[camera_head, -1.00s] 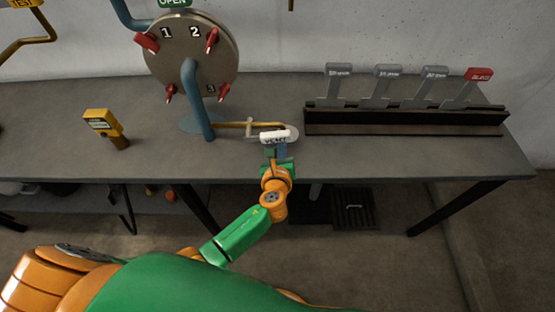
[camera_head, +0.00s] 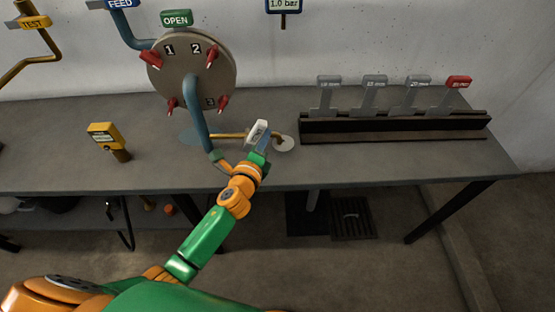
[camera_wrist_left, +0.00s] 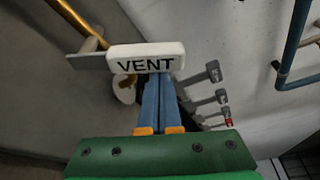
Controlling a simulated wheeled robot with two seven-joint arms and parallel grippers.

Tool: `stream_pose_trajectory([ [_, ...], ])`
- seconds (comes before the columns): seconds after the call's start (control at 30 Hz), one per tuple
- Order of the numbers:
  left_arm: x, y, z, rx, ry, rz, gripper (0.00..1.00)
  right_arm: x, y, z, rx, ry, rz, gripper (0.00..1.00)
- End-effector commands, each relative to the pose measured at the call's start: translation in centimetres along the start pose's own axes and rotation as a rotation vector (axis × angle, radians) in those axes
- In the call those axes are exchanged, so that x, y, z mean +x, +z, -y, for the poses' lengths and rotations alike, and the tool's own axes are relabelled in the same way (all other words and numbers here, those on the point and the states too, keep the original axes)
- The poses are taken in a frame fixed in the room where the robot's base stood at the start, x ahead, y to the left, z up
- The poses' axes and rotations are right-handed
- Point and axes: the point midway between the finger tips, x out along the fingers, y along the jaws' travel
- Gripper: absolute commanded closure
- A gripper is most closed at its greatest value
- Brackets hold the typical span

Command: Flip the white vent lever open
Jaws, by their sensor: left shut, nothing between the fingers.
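The white vent lever (camera_head: 258,131) stands tilted at the front of the brass pipe in the head view. It also shows in the left wrist view (camera_wrist_left: 146,57), where its white handle reads VENT and sits across the fingertips. My left gripper (camera_head: 256,155) is right at the lever. In the left wrist view its two blue fingers (camera_wrist_left: 160,78) are together with nothing between them, their tips at the handle's lower edge. I cannot tell whether they touch it. My right gripper is not in view.
A round disc (camera_head: 190,75) with red clips and a blue pipe (camera_head: 198,115) stand left of the lever. A rack (camera_head: 395,126) with several grey levers and a red one is to the right. The bench front is clear.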

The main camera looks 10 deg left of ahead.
Motion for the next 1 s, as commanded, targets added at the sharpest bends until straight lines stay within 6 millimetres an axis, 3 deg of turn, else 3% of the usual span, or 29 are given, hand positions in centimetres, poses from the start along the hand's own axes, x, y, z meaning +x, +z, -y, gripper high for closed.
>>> stream_pose_trajectory([
  [0.5,-1.1,3.2,-0.1,-0.352,-0.121,0.003,1.00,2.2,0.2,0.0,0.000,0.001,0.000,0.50],
  [1.0,-1.4,4.2,-0.2,-0.451,-0.154,0.003,1.00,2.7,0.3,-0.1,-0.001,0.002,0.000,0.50],
])
